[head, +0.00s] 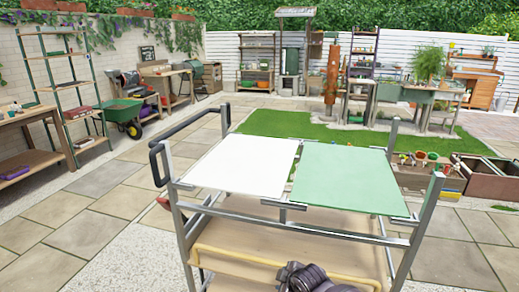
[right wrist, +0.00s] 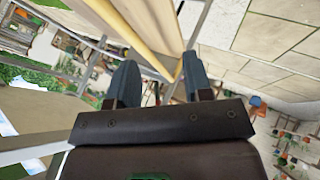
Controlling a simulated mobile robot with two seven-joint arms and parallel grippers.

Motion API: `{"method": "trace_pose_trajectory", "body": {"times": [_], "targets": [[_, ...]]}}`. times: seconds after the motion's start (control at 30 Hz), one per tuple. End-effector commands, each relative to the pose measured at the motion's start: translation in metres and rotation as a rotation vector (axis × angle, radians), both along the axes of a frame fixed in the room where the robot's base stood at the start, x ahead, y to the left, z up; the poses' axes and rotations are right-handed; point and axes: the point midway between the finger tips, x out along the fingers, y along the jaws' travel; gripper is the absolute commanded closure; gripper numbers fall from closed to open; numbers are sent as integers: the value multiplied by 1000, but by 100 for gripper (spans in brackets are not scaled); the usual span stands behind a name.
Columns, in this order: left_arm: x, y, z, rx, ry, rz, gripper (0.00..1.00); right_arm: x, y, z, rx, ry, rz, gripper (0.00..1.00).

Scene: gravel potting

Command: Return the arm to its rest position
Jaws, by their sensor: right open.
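My right gripper (right wrist: 160,80) shows in the right wrist view with its two blue-grey fingers apart and nothing held between them. Past the fingertips, a pale yellow edge and metal bars cross the picture; they look like part of the cart. In the head view the metal cart (head: 432,215) stands in front of me, with a white panel (head: 240,163) on the left of its top and a green panel (head: 350,178) on the right. My left gripper is in neither view.
A wooden shelf board (head: 250,240) lies below the cart's top. A black handle (head: 157,163) sticks out at its left. A green wheelbarrow (head: 121,111), a wooden bench (head: 30,120) and a brown crate (head: 488,180) stand farther off. Paving (head: 80,215) at the left is clear.

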Motion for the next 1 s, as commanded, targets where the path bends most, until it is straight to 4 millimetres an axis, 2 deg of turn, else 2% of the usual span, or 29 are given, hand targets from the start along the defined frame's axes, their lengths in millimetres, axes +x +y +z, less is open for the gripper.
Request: {"method": "trace_pose_trajectory", "body": {"times": [0.03, 0.2, 0.47, 0.77, 1.0], "targets": [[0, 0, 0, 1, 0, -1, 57, -19, -3, -12, 41, 12, -31, 54], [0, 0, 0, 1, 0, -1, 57, -71, -17, -34, 178, 24, -155, 54], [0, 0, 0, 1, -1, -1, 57, -149, -53, -50, 357, 24, -366, 54], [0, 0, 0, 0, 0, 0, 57, -242, -110, -45, 510, -9, -626, 54], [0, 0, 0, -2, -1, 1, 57, -315, -160, -25, 583, -63, -817, 54]]}}
